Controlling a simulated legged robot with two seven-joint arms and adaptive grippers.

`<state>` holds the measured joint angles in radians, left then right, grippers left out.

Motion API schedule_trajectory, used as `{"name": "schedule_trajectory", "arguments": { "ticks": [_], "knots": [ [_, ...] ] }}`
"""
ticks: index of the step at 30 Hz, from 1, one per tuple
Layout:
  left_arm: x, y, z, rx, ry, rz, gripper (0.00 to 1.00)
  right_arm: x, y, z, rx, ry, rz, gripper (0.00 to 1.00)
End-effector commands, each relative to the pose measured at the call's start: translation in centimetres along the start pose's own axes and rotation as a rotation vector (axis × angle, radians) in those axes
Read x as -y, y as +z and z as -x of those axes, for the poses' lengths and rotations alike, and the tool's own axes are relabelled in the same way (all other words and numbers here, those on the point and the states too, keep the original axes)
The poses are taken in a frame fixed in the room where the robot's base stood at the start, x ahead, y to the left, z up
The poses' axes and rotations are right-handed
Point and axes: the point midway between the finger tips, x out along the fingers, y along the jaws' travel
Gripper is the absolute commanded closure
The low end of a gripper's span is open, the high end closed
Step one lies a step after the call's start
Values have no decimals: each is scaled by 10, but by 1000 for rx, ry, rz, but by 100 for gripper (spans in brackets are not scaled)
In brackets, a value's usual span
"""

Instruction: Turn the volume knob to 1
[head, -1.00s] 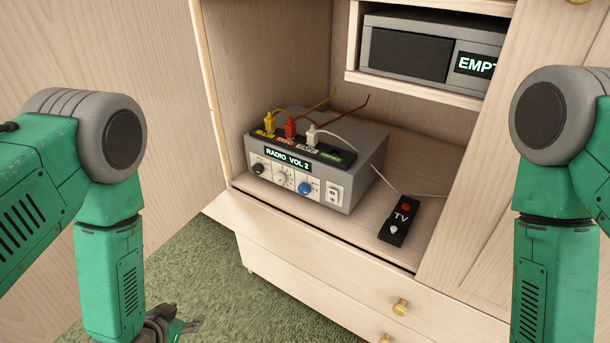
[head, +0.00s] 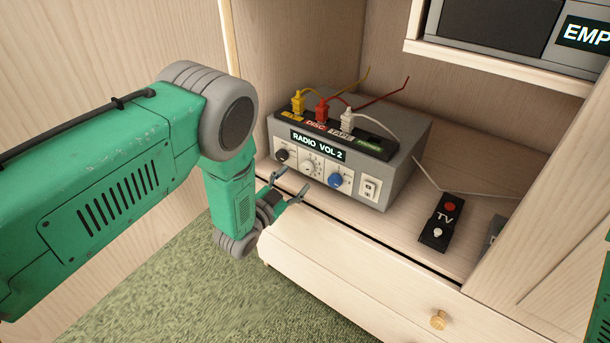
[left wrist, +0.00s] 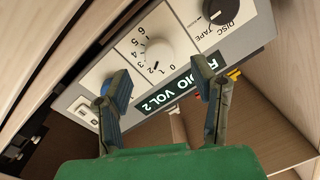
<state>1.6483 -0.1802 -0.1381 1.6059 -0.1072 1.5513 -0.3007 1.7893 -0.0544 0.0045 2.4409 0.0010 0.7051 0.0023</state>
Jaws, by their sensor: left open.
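The radio box (head: 392,165) stands on the cabinet shelf, and its display (head: 317,146) reads "RADIO VOL 2". The white volume knob (head: 308,168) sits in the middle of its front, between a black knob (head: 283,154) and a blue knob (head: 336,180). In the left wrist view the white knob (left wrist: 153,54) has a number scale and appears upside down. My left gripper (head: 294,181) is open and empty in front of the panel, just below the white knob. In the wrist view its fingers (left wrist: 160,86) lie apart, with the knob beyond the gap. My right gripper is out of view.
Yellow, red and white plugs (head: 347,120) with cables stand on top of the radio. Drawers (head: 345,275) are below. A grey device (head: 497,35) sits in the upper compartment.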

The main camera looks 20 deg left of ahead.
Motion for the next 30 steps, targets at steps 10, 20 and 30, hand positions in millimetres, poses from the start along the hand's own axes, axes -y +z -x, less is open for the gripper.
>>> {"name": "schedule_trajectory", "arguments": {
  "ticks": [10,20,30],
  "knots": [
    [-5,-3,-46,1,3,-7,48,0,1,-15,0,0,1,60],
    [-1,-1,-49,2,1,-1,48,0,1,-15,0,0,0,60],
    [-1,-2,-49,4,-1,-1,97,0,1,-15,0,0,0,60]
  ]
}}
